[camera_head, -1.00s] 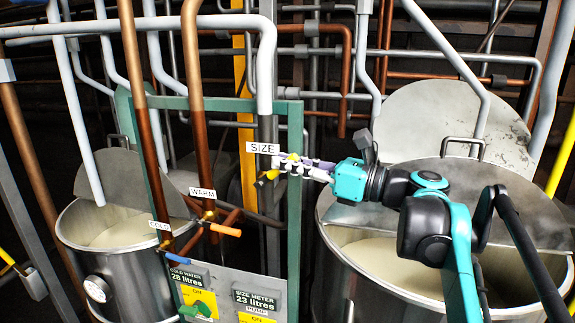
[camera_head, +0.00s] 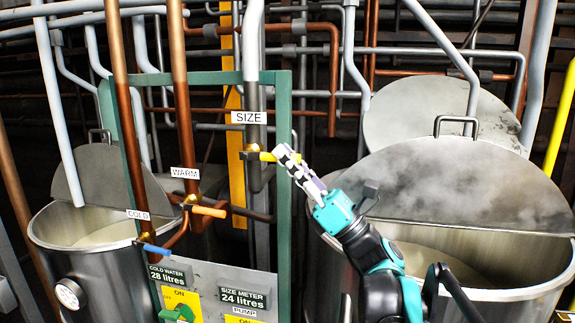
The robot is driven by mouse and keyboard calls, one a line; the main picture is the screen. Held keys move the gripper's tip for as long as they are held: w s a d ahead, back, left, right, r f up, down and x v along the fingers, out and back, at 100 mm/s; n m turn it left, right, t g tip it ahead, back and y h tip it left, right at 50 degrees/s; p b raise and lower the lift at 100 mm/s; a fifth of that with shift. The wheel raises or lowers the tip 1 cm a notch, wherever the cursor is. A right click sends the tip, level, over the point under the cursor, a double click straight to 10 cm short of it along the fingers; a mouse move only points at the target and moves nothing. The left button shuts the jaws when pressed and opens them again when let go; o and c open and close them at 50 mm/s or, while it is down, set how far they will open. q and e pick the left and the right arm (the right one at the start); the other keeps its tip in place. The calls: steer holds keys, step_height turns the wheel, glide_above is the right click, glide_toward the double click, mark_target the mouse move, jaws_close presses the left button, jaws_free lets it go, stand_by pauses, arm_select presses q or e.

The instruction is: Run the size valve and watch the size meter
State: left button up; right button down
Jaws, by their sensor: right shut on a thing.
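The size valve's yellow handle (camera_head: 266,156) sits on the pipe below the SIZE label (camera_head: 249,118), at the right post of the green frame. The handle points right, roughly level. My right gripper (camera_head: 284,155) is shut on the handle's outer end, and its fingers hide that end. The size meter (camera_head: 244,298) on the grey panel reads 24 litres. My left gripper is not in view.
The warm valve's orange handle (camera_head: 209,211) and the cold valve's blue handle (camera_head: 156,250) are at the left. The cold water meter (camera_head: 168,276) reads 28 litres. A large steel vat (camera_head: 520,293) stands right, a smaller one (camera_head: 105,273) left.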

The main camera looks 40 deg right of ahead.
steer(key=shift+f, duration=0.3)
steer(key=shift+t, duration=0.3)
steer(key=c, duration=1.5)
jaws_free()
steer(key=v, duration=1.2)
